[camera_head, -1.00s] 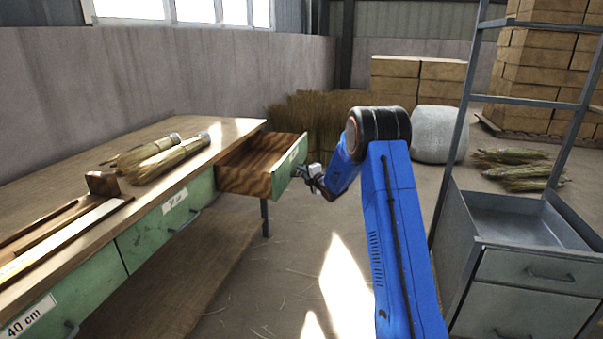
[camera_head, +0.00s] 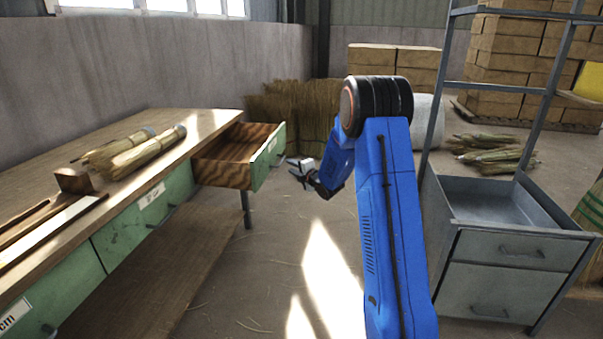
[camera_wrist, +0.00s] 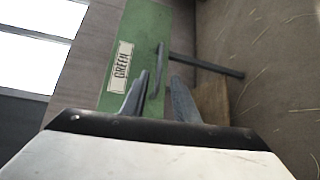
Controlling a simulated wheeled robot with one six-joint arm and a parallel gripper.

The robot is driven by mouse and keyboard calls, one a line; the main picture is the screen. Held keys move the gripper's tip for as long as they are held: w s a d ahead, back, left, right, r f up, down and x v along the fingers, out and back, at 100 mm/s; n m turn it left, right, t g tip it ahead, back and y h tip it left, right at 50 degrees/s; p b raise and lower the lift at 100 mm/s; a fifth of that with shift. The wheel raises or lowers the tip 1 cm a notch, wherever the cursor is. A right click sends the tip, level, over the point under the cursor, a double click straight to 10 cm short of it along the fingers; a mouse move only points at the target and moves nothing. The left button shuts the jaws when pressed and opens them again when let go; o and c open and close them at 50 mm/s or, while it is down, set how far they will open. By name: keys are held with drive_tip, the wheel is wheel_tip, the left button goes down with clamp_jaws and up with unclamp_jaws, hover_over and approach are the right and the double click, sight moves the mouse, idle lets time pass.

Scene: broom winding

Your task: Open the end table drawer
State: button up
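The end drawer (camera_head: 236,158) of the workbench stands pulled out, its wooden inside visible and empty as far as I see. Its green front shows in the wrist view (camera_wrist: 144,40) with a label reading "GREEN" and a grey handle (camera_wrist: 158,68). My gripper (camera_head: 294,168) is to the right of the drawer front, apart from it by a small gap. In the wrist view its two fingers (camera_wrist: 158,98) are spread with nothing between them, and the handle lies just beyond the left fingertip.
The workbench top (camera_head: 130,185) holds brush bundles (camera_head: 135,152) and wooden strips. Two other green drawers are shut. A grey metal cabinet (camera_head: 515,250) with a shelf frame stands at right. Straw (camera_head: 290,112) is piled behind.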

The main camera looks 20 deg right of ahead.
drive_tip(key=s+d, duration=0.1)
drive_tip(key=s, duration=0.6)
drive_tip(key=shift+r, duration=0.45)
drive_tip(key=s+a+r+m+g+h, duration=0.25)
drive_tip(key=s+r+m, duration=0.35)
drive_tip(key=s, duration=0.5)
drive_tip(key=s+a+r+m+g+h, duration=0.2)
drive_tip(key=s+a+r+m+g, duration=0.3)
drive_tip(key=s, duration=0.6)
drive_tip(key=s+a+f+m+g, duration=0.1)
drive_tip(key=s+a+m, duration=0.2)
drive_tip(key=s, duration=0.9)
drive_tip(key=s+a+m+g+y, duration=0.1)
drive_tip(key=s+a+m, duration=0.2)
drive_tip(key=s, duration=0.9)
drive_tip(key=s+a+f+m+g+y, duration=0.1)
drive_tip(key=s+a+m+g, duration=0.1)
drive_tip(key=s, duration=1)
drive_tip(key=shift+a+f+m, duration=0.35)
drive_tip(key=shift+a+m, duration=0.25)
drive_tip(key=shift+m, duration=0.5)
